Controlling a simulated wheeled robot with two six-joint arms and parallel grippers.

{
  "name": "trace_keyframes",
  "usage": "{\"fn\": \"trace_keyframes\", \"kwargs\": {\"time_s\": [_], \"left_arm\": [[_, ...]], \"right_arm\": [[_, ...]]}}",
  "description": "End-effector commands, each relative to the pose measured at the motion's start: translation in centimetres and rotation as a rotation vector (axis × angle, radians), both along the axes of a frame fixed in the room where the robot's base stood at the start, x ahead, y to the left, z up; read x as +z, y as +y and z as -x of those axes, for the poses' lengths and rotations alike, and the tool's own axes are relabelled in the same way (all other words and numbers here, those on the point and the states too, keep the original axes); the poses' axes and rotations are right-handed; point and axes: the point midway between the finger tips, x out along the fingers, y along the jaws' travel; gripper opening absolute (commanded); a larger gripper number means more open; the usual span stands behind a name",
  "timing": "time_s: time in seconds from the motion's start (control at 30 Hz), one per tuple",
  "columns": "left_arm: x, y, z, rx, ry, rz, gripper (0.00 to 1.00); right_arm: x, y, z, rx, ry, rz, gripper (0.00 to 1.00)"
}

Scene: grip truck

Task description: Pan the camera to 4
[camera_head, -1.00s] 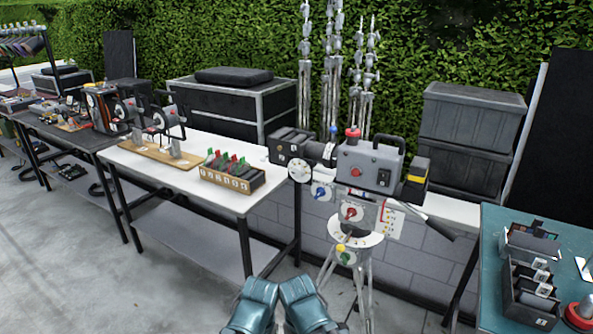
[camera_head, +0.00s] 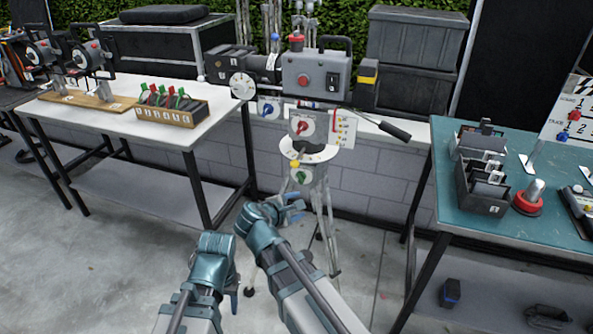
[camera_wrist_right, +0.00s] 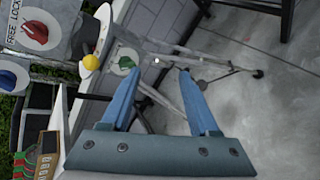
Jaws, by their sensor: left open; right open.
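The grey film camera (camera_head: 318,76) stands on a tripod (camera_head: 325,215) in the head view. Below it are a red knob (camera_head: 303,126), a white numbered dial (camera_head: 318,154), a yellow knob (camera_head: 295,164) and a green knob (camera_head: 302,177). A black pan handle (camera_head: 392,130) points right. The dial's setting is too small to read. My right gripper (camera_head: 297,207) is open and empty, low in front of the tripod; the right wrist view shows its blue fingers (camera_wrist_right: 160,73) apart, near the green knob (camera_wrist_right: 124,63). My left gripper (camera_head: 236,290) is open, left of the right arm, pointing down.
A white table (camera_head: 125,126) at left holds a box of coloured-handled items (camera_head: 172,110) and small devices on a wooden board. A teal table (camera_head: 480,230) at right holds a black organiser (camera_head: 485,195) and a red-based object (camera_head: 529,200). Bare concrete lies left of my arms.

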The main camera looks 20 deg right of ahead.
Motion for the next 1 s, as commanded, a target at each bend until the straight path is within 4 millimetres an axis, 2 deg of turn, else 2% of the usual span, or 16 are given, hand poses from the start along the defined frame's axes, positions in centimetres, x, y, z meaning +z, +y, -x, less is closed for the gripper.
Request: {"fn": "trace_keyframes", "kwargs": {"time_s": [0.03,0.1,0.23,0.4,0.73,1.0], "left_arm": [[-3.0,0.0,0.0,0.0,0.0,0.0,0.5],[-4.7,0.0,0.0,0.0,0.0,0.0,0.5],[-6.9,0.0,0.0,0.0,0.0,0.0,0.5],[-8.1,0.0,0.0,0.0,0.0,0.0,0.5],[-8.0,0.0,0.0,0.0,0.0,0.0,0.5],[-8.0,0.0,0.0,0.0,0.0,0.0,0.5]], "right_arm": [[-1.1,-0.4,-2.0,0.079,0.002,0.141,0.61],[-0.1,-0.7,-4.1,0.183,0.018,0.345,0.61],[1.5,-0.2,-6.8,0.317,0.063,0.662,0.61],[2.8,0.5,-8.4,0.397,0.11,0.894,0.61],[3.3,0.3,-9.4,0.411,0.123,0.944,0.61],[3.3,-2.5,-13.7,0.408,0.124,0.942,0.61]]}}
